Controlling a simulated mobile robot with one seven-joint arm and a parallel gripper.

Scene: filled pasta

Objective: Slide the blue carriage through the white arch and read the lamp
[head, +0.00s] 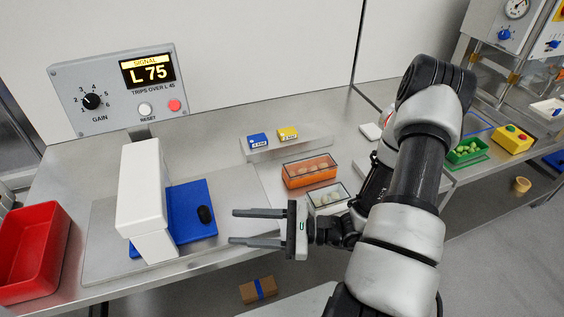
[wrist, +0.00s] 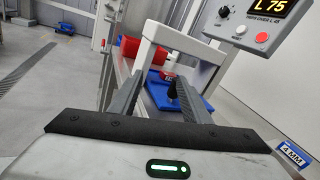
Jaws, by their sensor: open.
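The blue carriage (head: 188,195) lies flat on a grey plate, partly under the white arch (head: 142,190), which hides its middle. A black knob (head: 206,214) stands on its right part. My gripper (head: 234,226) is open and empty, to the right of the knob, fingers pointing at it. In the wrist view the carriage (wrist: 157,99) and knob (wrist: 171,88) show between the fingers, with the arch (wrist: 180,45) beyond. The signal panel (head: 100,85) reads "L 75", with "TRIPS OVER L 45" below. Its round lamp (head: 174,105) is red; I cannot tell whether it is lit.
A red bin (head: 35,235) stands left of the arch. Behind my gripper are an orange tray (head: 312,183), a clear tray of pale pieces (head: 328,209), and blue (head: 258,141) and yellow (head: 288,134) blocks on a ledge. The bench's front edge runs just below the arch.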

